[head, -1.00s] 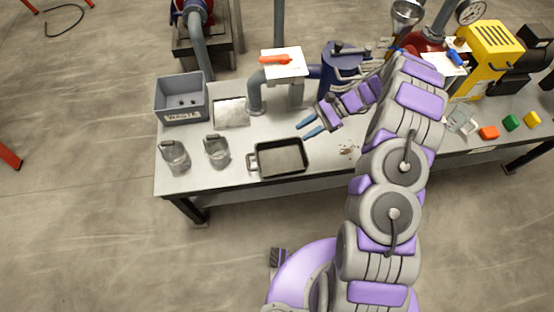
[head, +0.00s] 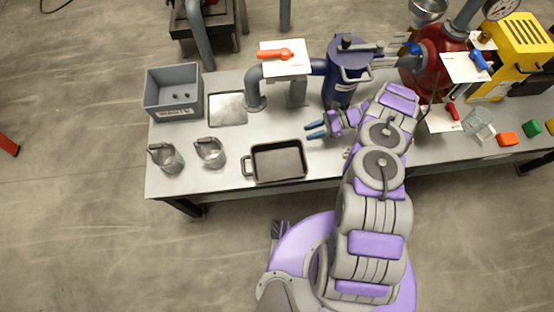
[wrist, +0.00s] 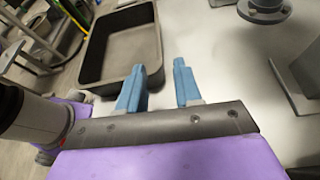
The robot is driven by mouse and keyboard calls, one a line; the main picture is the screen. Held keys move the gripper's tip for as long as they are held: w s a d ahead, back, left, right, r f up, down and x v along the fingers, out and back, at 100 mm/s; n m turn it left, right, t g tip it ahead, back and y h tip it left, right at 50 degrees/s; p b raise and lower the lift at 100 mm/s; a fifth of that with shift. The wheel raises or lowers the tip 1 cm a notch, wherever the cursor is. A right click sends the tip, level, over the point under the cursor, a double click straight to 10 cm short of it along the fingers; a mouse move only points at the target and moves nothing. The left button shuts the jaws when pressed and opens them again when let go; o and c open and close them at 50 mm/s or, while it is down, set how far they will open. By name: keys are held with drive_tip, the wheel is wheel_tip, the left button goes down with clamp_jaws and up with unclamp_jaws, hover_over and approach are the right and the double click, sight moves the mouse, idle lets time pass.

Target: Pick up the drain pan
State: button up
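The drain pan (head: 278,175) is a dark, shallow rectangular pan with a loop handle on its left end. It sits flat on the grey bench near the front edge. In the wrist view the pan (wrist: 121,80) lies ahead and to the left, its near corner close to the left finger. My gripper (head: 314,130) is just right of and behind the pan in the head view. Its two blue fingers (wrist: 159,80) are apart with nothing between them. The fingers look apart from the pan.
A blue filter housing (head: 342,90) and pipe with an orange-handled valve (head: 276,54) stand behind my gripper. Coloured blocks (head: 508,139) lie at the right.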

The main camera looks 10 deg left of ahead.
sight(287, 141)
drive_tip(key=b+x, duration=0.1)
drive_tip(key=x, duration=0.5)
drive_tip(key=shift+w, duration=0.15)
drive_tip(key=shift+s+b+x, duration=0.2)
drive_tip(key=shift+b+x, duration=0.25)
drive_tip(key=shift+x, duration=0.5)
drive_tip(key=shift+s+b+x, duration=0.15)
drive_tip(key=shift+b+x, duration=0.25)
drive_tip(key=shift+x, duration=0.6)
drive_tip(key=shift+a, duration=0.45)
drive_tip(key=shift+d, duration=0.15)
clamp_jaws()
